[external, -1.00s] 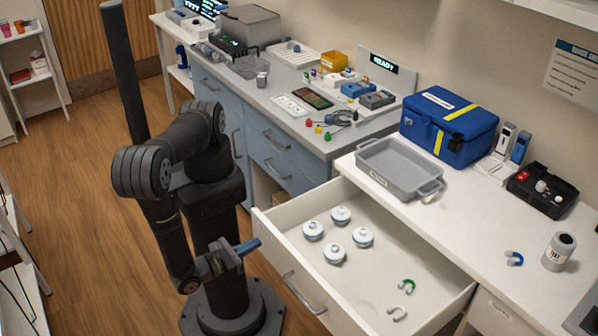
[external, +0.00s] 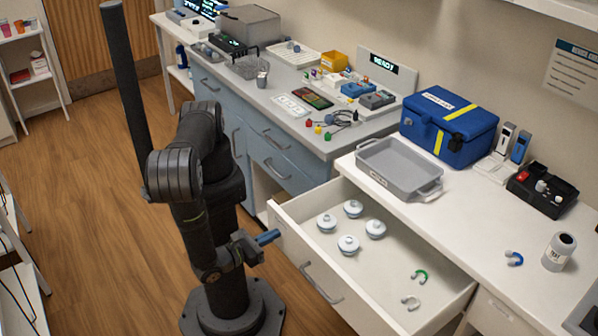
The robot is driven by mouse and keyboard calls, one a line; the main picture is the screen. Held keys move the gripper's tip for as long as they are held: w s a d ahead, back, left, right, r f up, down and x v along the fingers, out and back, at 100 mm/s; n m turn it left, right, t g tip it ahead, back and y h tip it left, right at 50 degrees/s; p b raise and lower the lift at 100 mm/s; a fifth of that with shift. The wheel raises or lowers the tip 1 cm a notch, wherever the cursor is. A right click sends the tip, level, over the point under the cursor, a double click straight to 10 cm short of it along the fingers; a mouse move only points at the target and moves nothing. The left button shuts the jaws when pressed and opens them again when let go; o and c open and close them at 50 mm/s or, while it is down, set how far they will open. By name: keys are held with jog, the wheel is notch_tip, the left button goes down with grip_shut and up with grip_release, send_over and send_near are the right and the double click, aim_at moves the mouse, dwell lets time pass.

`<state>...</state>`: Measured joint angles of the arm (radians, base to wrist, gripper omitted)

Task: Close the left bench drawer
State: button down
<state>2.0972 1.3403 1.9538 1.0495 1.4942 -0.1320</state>
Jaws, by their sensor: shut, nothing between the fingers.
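The left bench drawer (external: 300,248) is a white drawer pulled well out from under the white bench (external: 455,210). Its grey bar handle (external: 322,284) is on the front panel. In it are several white lidded pots (external: 348,245), a green clip-like piece (external: 420,275) and a white one (external: 411,302). My gripper (external: 268,237) is shut and empty, its blue fingertips at the front panel's upper edge near its left end. I cannot tell whether they touch the panel.
A blue-fronted cabinet (external: 275,150) stands to the left. The wood floor (external: 110,220) at left is clear.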

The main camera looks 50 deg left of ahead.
jog(key=w, duration=2.5)
jog(key=shift+w, duration=0.4)
jog(key=shift+w+r, duration=0.1)
jog(key=shift+w, duration=0.15)
jog(key=shift+d, duration=0.1)
jog(key=s, duration=1.4)
jog(key=shift+s, duration=0.25)
jog(key=shift+w, duration=0.1)
send_over(339, 216)
